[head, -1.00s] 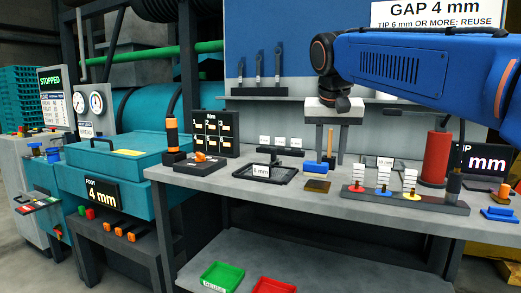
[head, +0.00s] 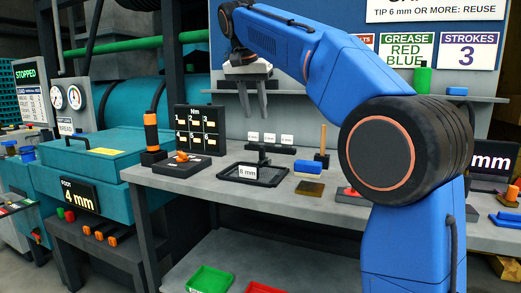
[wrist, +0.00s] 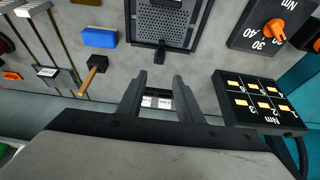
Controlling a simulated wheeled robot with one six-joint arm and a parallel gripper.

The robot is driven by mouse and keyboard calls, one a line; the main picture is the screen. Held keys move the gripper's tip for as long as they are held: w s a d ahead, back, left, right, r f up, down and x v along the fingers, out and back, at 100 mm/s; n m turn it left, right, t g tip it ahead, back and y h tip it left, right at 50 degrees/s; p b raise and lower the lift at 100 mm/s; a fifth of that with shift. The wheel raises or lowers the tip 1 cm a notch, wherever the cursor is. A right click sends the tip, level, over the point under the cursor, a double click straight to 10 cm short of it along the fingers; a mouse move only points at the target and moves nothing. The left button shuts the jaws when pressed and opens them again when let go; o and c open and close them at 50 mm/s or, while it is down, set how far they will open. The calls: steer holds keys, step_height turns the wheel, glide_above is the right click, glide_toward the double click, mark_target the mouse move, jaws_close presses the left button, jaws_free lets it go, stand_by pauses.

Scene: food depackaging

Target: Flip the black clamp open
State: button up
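My gripper (head: 253,117) hangs above the back of the bench, behind the black mesh tray (head: 238,178), with its fingers pointing down. In the wrist view my gripper (wrist: 158,82) has its two dark fingers apart with nothing held between them. The mesh tray also shows in the wrist view (wrist: 190,30), beyond the fingertips. A small black piece (wrist: 160,52) sticks out from the tray's edge towards the fingers; it may be the black clamp, but I cannot tell for sure. A black upright with a crossbar (head: 262,152) stands at the tray in the head view.
Small white labels (head: 270,138) stand behind the tray. The Nm board (head: 200,130) and an orange-knobbed dial (head: 183,157) are to its left. A blue block (head: 308,167) and a wooden-handled tool (head: 323,140) are to its right.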

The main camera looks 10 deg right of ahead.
mark_target(262, 147)
steer(key=x, duration=1.5)
steer(key=shift+f, duration=0.2)
steer(key=shift+c, duration=0.4)
steer(key=shift+s, duration=0.1)
jaws_close()
